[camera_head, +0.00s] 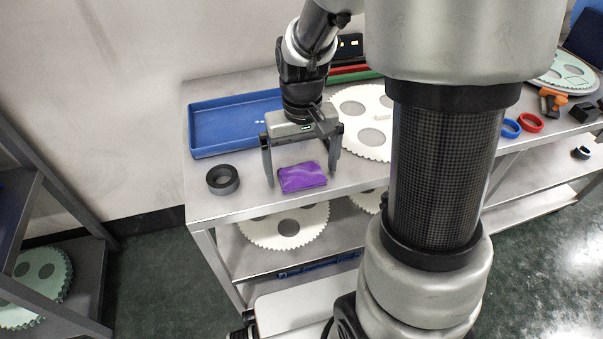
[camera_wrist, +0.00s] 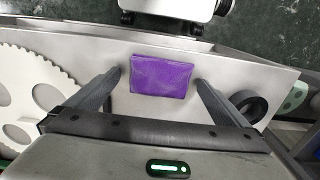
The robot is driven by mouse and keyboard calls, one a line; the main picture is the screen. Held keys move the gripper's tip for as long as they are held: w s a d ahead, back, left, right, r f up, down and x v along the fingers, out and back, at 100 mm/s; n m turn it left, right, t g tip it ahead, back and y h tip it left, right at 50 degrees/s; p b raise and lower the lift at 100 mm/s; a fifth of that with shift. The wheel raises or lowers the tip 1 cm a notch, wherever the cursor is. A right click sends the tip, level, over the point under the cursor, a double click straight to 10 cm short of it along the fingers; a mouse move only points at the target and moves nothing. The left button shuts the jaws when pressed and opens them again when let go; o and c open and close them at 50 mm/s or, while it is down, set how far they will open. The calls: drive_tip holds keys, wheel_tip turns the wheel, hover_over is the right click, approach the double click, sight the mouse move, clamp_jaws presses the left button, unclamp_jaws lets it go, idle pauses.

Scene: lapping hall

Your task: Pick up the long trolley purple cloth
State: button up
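The purple cloth (camera_head: 302,177) is a small folded rectangle lying flat on the top of the long grey metal trolley (camera_head: 215,203), near its front edge. It also shows whole in the wrist view (camera_wrist: 162,77). My gripper (camera_head: 302,180) points down over the trolley top, its two fingers wide apart. In the head view one finger is left of the cloth and the other right of it. In the wrist view the fingertips (camera_wrist: 158,76) show on either side of the cloth, with a gap at each side. Nothing is between the fingers' grip surfaces in contact.
A black ring (camera_head: 223,179) sits left of the cloth, close to the left finger. A blue tray (camera_head: 225,127) lies behind. A white toothed disc (camera_head: 365,112) lies behind right. Blue (camera_head: 511,128) and red (camera_head: 531,122) rings lie farther right.

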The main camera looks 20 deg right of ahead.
sight(302, 171)
drive_tip(key=c, duration=1.1)
drive_tip(key=shift+o, duration=0.2)
drive_tip(key=shift+r, duration=0.1)
wheel_tip(302, 171, up, 10)
drive_tip(key=p, duration=0.3)
